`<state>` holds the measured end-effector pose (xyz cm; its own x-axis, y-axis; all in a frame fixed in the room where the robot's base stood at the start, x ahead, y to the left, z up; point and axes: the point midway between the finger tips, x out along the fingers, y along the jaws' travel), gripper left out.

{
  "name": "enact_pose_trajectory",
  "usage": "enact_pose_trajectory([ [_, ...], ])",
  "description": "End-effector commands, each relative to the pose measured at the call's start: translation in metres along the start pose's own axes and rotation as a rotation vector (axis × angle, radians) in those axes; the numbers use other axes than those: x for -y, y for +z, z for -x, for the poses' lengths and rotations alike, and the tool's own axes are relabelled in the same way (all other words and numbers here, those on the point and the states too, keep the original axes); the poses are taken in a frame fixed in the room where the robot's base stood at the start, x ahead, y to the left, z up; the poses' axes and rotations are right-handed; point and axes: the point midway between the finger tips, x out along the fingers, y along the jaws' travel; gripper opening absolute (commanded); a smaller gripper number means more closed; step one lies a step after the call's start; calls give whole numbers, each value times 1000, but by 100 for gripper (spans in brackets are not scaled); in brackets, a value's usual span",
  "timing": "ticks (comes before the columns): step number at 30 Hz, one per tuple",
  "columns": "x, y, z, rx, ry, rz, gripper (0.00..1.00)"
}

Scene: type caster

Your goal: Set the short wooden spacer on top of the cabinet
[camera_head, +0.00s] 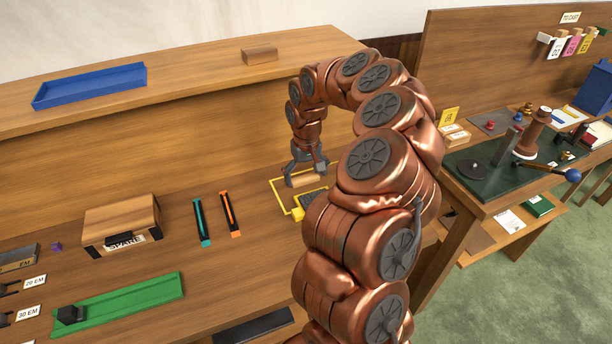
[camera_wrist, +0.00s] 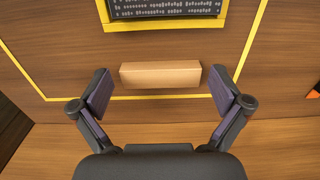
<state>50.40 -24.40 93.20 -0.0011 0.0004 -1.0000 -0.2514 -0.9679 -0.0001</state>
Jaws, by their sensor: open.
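A light wooden spacer (camera_wrist: 160,75) lies in the wrist view between the two fingers of my gripper (camera_wrist: 163,92), with a gap on each side. In the head view the spacer (camera_head: 304,181) shows under my gripper (camera_head: 305,172), by the yellow outline on the bench. My gripper is open, low over the bench and not holding anything. The tall wooden cabinet (camera_head: 200,95) stands along the back wall.
A wooden box marked SPARE (camera_head: 122,220), a teal tool (camera_head: 201,222) and an orange tool (camera_head: 229,213) lie on the bench left of my arm. A green tray (camera_head: 130,303) is nearer. The cabinet top is clear between the blue tray and the brown block.

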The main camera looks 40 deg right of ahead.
Motion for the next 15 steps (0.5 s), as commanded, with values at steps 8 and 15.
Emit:
enact_pose_trajectory([
  [8, 0, -1, 45, -4, 2, 0, 100],
  [15, 0, -1, 91, -7, -1, -1, 100],
])
